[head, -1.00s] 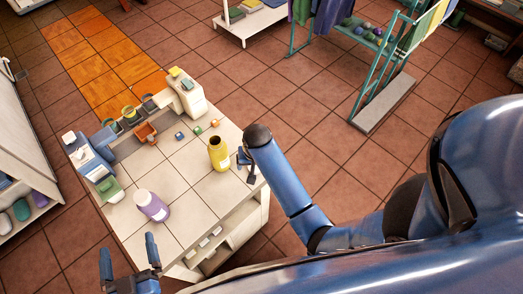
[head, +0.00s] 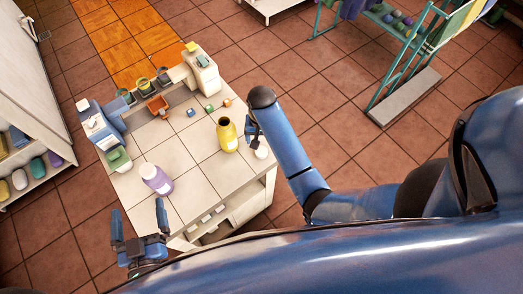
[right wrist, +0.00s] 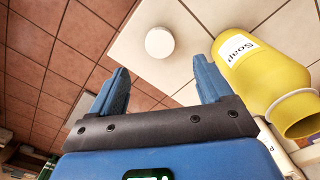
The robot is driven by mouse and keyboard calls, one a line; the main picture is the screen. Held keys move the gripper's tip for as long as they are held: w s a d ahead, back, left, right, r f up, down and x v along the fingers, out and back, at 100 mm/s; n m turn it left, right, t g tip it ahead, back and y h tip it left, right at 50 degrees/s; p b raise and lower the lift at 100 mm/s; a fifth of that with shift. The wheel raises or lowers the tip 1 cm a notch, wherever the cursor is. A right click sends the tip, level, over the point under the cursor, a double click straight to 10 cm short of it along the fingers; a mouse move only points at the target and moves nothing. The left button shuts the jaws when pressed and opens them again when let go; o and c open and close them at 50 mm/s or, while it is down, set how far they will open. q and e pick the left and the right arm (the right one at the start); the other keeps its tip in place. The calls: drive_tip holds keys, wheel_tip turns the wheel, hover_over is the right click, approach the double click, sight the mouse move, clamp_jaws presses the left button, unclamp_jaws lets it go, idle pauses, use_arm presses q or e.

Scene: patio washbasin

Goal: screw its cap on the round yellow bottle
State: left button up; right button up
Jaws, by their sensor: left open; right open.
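The round yellow bottle (head: 227,135) stands upright near the table's right edge, its neck open with no cap on it. In the right wrist view it shows at the right (right wrist: 268,75) with a "Soap" label. A round white cap (right wrist: 159,42) lies beside it on the tabletop; the head view shows it at the table edge (head: 262,153). My right gripper (right wrist: 161,66) is open and empty, with the cap ahead of its fingertips; in the head view it is just right of the bottle (head: 253,133). My left gripper (head: 138,210) is open and empty near the table's front left corner.
A purple bottle with a white top (head: 156,179) stands front left on the tiled table (head: 208,175). A green-topped item (head: 118,159), an orange bin (head: 157,105) and small blocks are farther back. The table's middle is clear.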

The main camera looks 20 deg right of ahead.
sight(261, 151)
drive_tip(key=shift+f, duration=1.8)
drive_tip(key=shift+f+p, duration=0.35)
drive_tip(key=shift+f, duration=0.05)
drive_tip(key=shift+f+p, duration=0.35)
drive_tip(key=shift+f, duration=1.85)
drive_tip(key=c, duration=1.1)
drive_tip(key=shift+r, duration=0.15)
